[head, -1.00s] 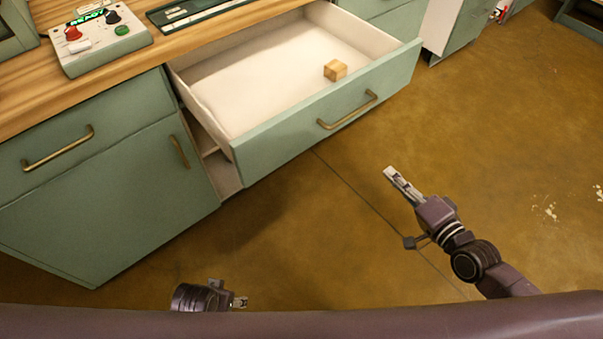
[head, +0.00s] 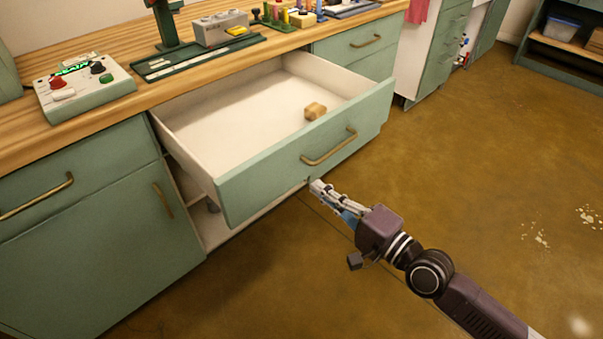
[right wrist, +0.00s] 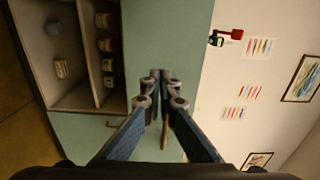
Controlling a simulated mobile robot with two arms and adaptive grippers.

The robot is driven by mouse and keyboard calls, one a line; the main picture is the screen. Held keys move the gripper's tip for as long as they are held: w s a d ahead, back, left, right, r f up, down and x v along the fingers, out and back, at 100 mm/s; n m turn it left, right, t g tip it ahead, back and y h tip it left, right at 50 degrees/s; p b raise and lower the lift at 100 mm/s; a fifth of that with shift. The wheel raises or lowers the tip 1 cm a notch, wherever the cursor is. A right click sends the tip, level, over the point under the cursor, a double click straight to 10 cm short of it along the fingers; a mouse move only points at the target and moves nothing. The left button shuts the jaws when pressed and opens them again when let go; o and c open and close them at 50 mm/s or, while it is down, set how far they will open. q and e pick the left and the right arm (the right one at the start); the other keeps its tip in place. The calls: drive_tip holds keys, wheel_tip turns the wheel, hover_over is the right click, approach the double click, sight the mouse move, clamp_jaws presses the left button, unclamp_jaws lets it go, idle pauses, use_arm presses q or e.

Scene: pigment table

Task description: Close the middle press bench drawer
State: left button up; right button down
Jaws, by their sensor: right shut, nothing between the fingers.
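The middle press bench drawer (head: 290,160) is pulled well out of the green bench in the head view. Its front is green with a brass bar handle (head: 329,148), and its inside is white. A small wooden block (head: 315,111) lies in it near the front. My right gripper (head: 316,187) is shut and empty, its tips at the lower edge of the drawer front, below and left of the handle. I cannot tell whether they touch. The right wrist view also shows the shut fingers (right wrist: 161,85) before a green surface. My left gripper is out of view.
A control box (head: 85,88) and several coloured items stand on the wooden worktop (head: 125,62). A green cupboard (head: 95,230) flanks the drawer on the left. The brown floor (head: 490,190) to the right is clear. The right wrist view shows shelves with jars (right wrist: 104,46).

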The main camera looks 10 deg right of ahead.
sight(292, 169)
drive_tip(key=x, duration=0.5)
drive_tip(key=shift+w+a, duration=0.15)
drive_tip(key=shift+w, duration=0.05)
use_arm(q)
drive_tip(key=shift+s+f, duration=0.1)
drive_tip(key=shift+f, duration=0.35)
use_arm(e)
drive_tip(key=shift+w+a, duration=0.3)
drive_tip(key=shift+w, duration=0.1)
